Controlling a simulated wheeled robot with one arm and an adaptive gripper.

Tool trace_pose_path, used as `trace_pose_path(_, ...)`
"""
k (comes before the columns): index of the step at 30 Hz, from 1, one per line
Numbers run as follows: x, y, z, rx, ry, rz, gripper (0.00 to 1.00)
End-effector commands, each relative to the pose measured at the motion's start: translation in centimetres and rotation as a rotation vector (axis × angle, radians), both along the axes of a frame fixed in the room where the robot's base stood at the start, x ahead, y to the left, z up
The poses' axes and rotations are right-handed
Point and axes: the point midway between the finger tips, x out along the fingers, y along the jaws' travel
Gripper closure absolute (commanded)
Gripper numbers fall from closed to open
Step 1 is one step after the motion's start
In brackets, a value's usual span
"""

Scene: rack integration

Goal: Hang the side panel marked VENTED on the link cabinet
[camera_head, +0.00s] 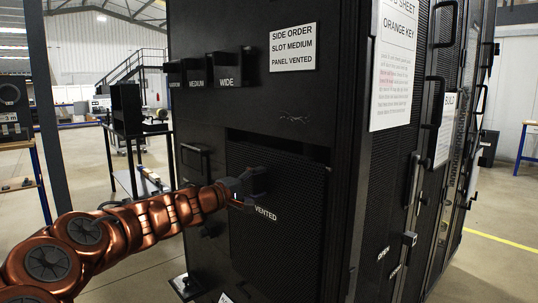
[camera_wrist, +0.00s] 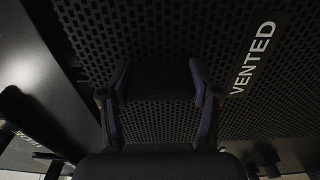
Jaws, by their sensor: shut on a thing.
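The side panel marked VENTED (camera_head: 290,240) is a black perforated sheet with a white label. It stands upright against the side of the black link cabinet (camera_head: 225,120), below a dark gap in that side. I cannot tell whether it is touching or hooked on. My gripper (camera_head: 256,183) is shut on the panel near the label; what it grips is too dark to make out. In the wrist view the fingers (camera_wrist: 161,85) lie in front of the mesh (camera_wrist: 165,30), with the label VENTED to their right. The panel's lower edge is mostly out of view.
A sign (camera_head: 292,47) on the cabinet reads SIDE ORDER, SLOT MEDIUM, PANEL VENTED. Black holders marked MEDIUM (camera_head: 196,76) and WIDE (camera_head: 226,70) jut out beside it. Cabinet doors with handles stand at right.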

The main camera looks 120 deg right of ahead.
Motion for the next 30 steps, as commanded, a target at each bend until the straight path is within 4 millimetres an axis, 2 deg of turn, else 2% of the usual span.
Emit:
trace_pose_path(2, 0.0, 0.0, -0.1, -0.001, 0.002, 0.0, 1.0)
trace_pose_path(3, 0.0, 0.0, 0.0, -0.001, 0.002, 0.0, 0.36)
trace_pose_path(11, 0.0, 0.0, -0.1, 0.0, 0.001, 0.0, 0.09)
trace_pose_path(23, 0.3, 0.1, -0.2, 0.0, -0.001, 0.0, 0.09)
trace_pose_path(30, 3.0, 0.7, 0.0, -0.001, 0.002, 0.002, 0.09)
